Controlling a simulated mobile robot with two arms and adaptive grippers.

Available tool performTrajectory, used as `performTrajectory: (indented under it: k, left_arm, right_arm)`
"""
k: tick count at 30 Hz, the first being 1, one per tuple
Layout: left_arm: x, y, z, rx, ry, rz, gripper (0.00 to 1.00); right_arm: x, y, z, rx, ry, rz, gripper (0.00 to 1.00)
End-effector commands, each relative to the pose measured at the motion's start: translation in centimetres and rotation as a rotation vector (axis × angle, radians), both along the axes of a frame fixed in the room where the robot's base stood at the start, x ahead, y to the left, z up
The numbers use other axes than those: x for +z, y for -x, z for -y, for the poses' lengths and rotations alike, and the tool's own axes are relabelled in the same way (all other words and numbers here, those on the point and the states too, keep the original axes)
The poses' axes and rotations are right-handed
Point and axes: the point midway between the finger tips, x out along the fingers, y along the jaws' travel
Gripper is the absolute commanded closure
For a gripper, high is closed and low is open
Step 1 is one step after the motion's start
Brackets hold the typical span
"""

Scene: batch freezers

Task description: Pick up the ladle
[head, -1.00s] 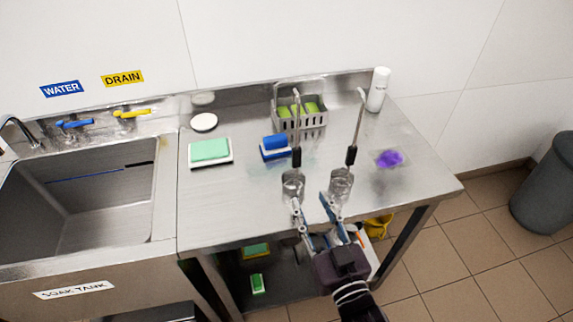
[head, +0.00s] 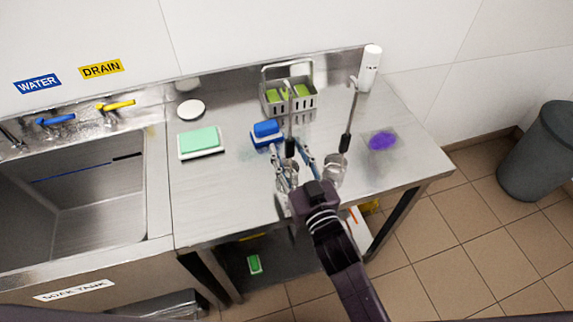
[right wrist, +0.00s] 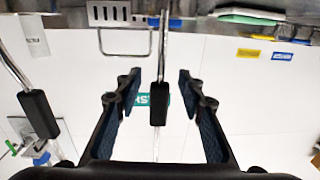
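Two metal ladles with black grips stand upright on the steel table. The left ladle (head: 290,147) has its bowl low down, partly hidden by my right gripper. The right ladle (head: 345,143) stands a little to the right, and it also shows at the left of the right wrist view (right wrist: 39,114). My right gripper (head: 290,151) is open, with its fingers on either side of the left ladle. In the right wrist view, that ladle's black grip (right wrist: 159,103) is between the two spread fingers, with visible gaps on both sides. My left gripper is not in view.
A grey basket (head: 289,105) with green items stands behind the ladles. A blue brush (head: 266,132), a green sponge (head: 199,141), a purple patch (head: 382,141) and a white bottle (head: 370,68) are on the table. The sink (head: 90,200) is at left.

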Motion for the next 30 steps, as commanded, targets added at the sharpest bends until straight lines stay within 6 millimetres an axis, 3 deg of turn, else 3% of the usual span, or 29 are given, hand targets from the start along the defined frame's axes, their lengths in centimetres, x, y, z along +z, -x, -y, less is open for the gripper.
performTrajectory:
  k: [3,7,17,30]
  left_arm:
    - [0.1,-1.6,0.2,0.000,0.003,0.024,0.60]
    - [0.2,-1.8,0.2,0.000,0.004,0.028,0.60]
    - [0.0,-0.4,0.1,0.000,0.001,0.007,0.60]
    - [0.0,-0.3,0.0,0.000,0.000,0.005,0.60]
  right_arm:
    - [-0.1,-0.1,-0.1,0.000,0.000,-0.001,0.64]
    - [-0.1,-0.1,0.0,0.000,0.000,0.000,0.65]
    - [-0.1,-0.1,0.0,0.000,0.000,0.000,1.00]
    - [0.1,-0.1,0.0,0.000,-0.001,0.003,1.00]
